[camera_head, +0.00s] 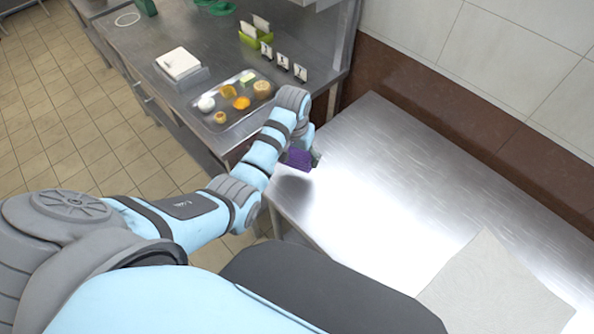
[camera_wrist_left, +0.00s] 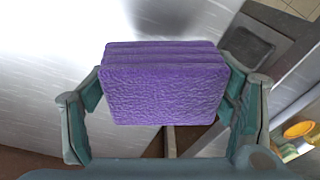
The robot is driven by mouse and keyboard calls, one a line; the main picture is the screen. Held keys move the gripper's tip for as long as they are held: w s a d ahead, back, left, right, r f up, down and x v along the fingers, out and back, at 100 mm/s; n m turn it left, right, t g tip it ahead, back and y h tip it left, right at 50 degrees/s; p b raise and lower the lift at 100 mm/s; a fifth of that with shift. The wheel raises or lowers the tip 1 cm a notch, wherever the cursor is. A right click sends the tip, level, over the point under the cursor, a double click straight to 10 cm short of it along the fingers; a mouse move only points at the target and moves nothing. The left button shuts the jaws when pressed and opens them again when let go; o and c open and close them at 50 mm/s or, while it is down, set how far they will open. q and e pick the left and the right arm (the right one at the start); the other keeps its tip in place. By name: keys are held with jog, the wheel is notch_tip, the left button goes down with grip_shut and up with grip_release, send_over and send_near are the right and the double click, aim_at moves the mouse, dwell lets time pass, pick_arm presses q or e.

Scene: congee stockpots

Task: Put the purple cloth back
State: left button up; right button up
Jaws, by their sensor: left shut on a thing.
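The purple cloth (camera_wrist_left: 162,90) is a folded, textured block held between the two fingers of my left gripper (camera_wrist_left: 165,105), as the left wrist view shows. In the head view the cloth (camera_head: 299,159) hangs at the end of my left arm, above the left edge of the bare steel table. My left gripper (camera_head: 314,157) is shut on it and mostly hidden behind the wrist and the cloth. The gap between cloth and table is hard to judge. My right gripper is not in view.
The steel table (camera_head: 400,160) is mostly clear, with a pale textured sheet (camera_head: 494,287) at its near right. On the left counter stand a metal tray (camera_head: 233,117) of food pieces, a white stack (camera_head: 179,64), small cards (camera_head: 283,62) and a green holder (camera_head: 252,38).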

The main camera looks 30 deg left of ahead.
aim_at(296, 154)
pick_arm(q)
notch_tip(296, 154, down, 7)
jog(key=shift+r+b, duration=0.1)
jog(key=shift+b, duration=0.7)
jog(key=shift+r, duration=0.1)
jog(key=o, duration=1.5)
jog(key=shift+o, duration=0.2)
jog(key=r+p, duration=0.1)
jog(key=r, duration=0.2)
jog(key=s+r+p, duration=0.1)
jog(key=r, duration=0.3)
jog(key=r+p, duration=0.1)
jog(key=r, duration=0.3)
jog(key=shift+s+r+p, duration=0.1)
jog(key=shift+s+p, duration=0.05)
jog(key=shift+p, duration=0.15)
jog(key=shift+s+r, duration=0.1)
jog(key=shift+r, duration=0.35)
